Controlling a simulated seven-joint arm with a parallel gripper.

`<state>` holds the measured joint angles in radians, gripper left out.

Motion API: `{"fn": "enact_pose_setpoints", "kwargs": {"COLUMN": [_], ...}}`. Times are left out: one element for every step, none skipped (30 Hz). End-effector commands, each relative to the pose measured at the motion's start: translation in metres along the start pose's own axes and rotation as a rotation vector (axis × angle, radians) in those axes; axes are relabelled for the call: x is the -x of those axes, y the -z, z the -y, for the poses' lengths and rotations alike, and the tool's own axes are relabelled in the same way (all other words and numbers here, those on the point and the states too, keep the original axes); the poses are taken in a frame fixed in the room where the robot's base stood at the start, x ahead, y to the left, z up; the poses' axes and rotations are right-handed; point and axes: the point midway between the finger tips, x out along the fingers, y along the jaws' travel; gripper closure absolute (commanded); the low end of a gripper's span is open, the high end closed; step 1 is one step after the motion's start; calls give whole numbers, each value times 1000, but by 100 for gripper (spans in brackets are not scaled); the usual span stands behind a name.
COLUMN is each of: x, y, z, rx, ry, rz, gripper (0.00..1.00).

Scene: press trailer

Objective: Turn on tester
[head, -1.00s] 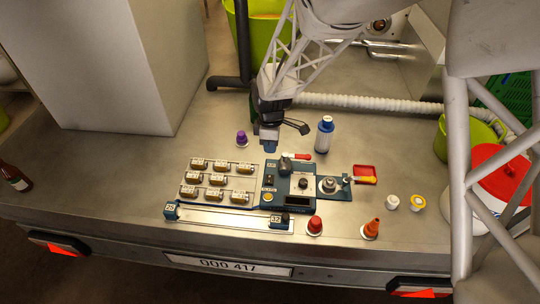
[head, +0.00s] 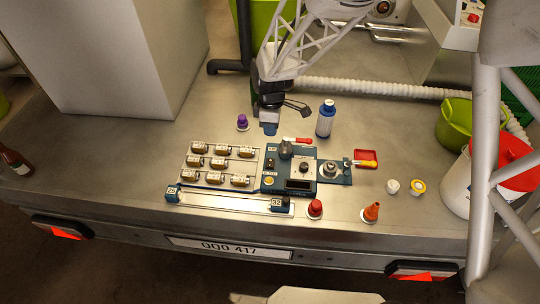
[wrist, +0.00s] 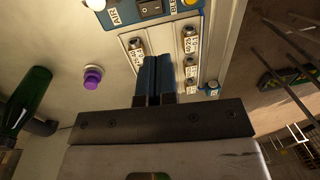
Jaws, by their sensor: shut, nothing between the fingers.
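The tester (head: 272,167) appears to be the blue unit at the middle of the metal deck in the head view. It carries a red-handled lever, a dark knob, a yellow button and a dark display. In the wrist view its blue panel (wrist: 180,17) shows at the top edge, with a black rocker switch (wrist: 150,8) beside the letters "AIR". My gripper (head: 270,130) is just behind the tester, pointing down, seemingly above the deck. In the wrist view its blue fingers (wrist: 157,78) are together and empty, apart from the switch. The switch's setting is unclear.
A rack of small labelled cylinders (head: 219,163) joins the tester's left side. A purple button (head: 242,122) and a blue-white bottle (head: 326,118) stand near my gripper.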

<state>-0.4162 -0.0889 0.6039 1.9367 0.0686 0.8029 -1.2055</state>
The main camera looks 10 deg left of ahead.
Motion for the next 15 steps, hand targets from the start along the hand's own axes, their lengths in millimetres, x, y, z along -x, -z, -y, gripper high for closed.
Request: {"fn": "enact_pose_setpoints", "kwargs": {"x": [0, 0, 0, 0, 0, 0, 0, 0, -1, -1, -2, -4, -5, -6, -9], "y": [0, 0, 0, 0, 0, 0, 0, 0, 0, 0, 0, 0, 0, 0, 0], "z": [0, 0, 0, 0, 0, 0, 0, 0, 0, 0, 0, 0, 0, 0, 0], "rx": [0, 0, 0, 0, 0, 0, 0, 0, 0, -1, -1, -1, -1, -1, -1], "ry": [0, 0, 0, 0, 0, 0, 0, 0, 0, 0, 1, 1, 1, 1, 1], "rz": [0, 0, 0, 0, 0, 0, 0, 0, 0, 0, 0, 0, 0, 0, 0], "gripper": [100, 100, 100, 100, 100, 100, 100, 100, 100, 100, 100, 100, 100, 100, 100]}}
